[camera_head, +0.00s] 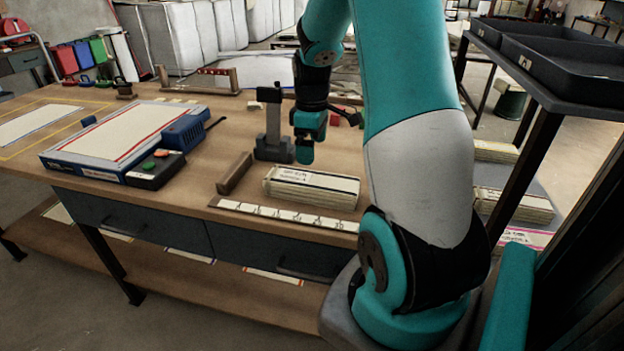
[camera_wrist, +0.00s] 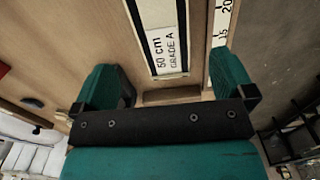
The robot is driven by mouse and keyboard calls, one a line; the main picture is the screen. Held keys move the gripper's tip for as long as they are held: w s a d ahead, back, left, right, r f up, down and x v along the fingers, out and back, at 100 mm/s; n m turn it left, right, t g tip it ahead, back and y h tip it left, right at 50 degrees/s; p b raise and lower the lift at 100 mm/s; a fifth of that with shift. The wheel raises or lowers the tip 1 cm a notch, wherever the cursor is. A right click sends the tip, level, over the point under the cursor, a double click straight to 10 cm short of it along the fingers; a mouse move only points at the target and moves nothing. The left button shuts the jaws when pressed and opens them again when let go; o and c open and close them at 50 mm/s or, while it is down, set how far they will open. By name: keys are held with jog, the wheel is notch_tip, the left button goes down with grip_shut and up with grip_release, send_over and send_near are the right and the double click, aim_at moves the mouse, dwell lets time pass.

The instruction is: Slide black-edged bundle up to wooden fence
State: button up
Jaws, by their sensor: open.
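The black-edged bundle (camera_head: 310,188) is a flat cream stack with a white label, lying on the workbench near its front edge. It also shows in the wrist view (camera_wrist: 162,12), with dark edge lines and a label reading "50 cm GRADE A". The wooden fence (camera_head: 235,173) is a short upright bar left of the bundle, with a strip of bare wood between them. In the wrist view the fence (camera_wrist: 172,97) lies just below the bundle's end, partly hidden by my gripper. My gripper (camera_head: 305,154) is open and empty, behind and above the bundle.
A ruler strip (camera_head: 285,215) runs along the bench's front edge beside the bundle. A dark grey post stand (camera_head: 273,135) is close to my gripper's left. A blue-framed panel (camera_head: 120,145) with a button box (camera_head: 155,168) sits farther left. Shelves with black trays (camera_head: 560,65) stand right.

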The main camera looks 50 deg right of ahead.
aim_at(312, 179)
notch_tip(312, 179, down, 12)
jog(key=shift+f, duration=0.1)
dwell(0.5)
